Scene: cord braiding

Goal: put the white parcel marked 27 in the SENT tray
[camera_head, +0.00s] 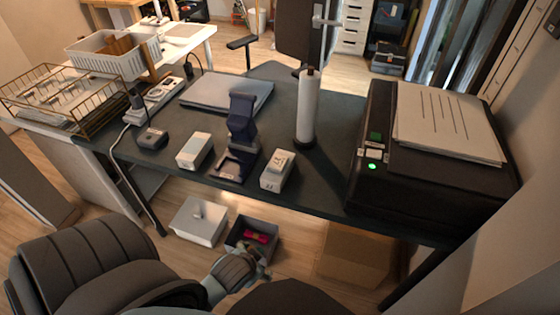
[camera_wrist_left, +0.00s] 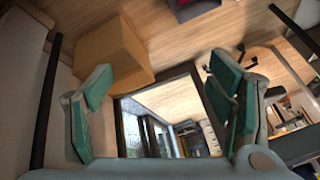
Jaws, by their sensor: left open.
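Two white box-shaped parcels stand on the dark desk (camera_head: 330,119) in the head view: one left of a dark blue stand (camera_head: 240,135), the left parcel (camera_head: 195,150), and one right of it, the right parcel (camera_head: 278,172). I cannot read a 27 on either. No SENT label is readable. My left gripper (camera_head: 250,254) is at the near side of the dark tray. In the left wrist view it (camera_wrist_left: 160,88) is open and empty.
A black printer (camera_head: 430,190) fills the desk's right end, a paper-towel roll (camera_head: 308,107) stands near the middle, and a closed laptop (camera_head: 228,92) lies behind. A wire basket (camera_head: 60,95) is at left. A cardboard box (camera_head: 355,255) stands under the desk.

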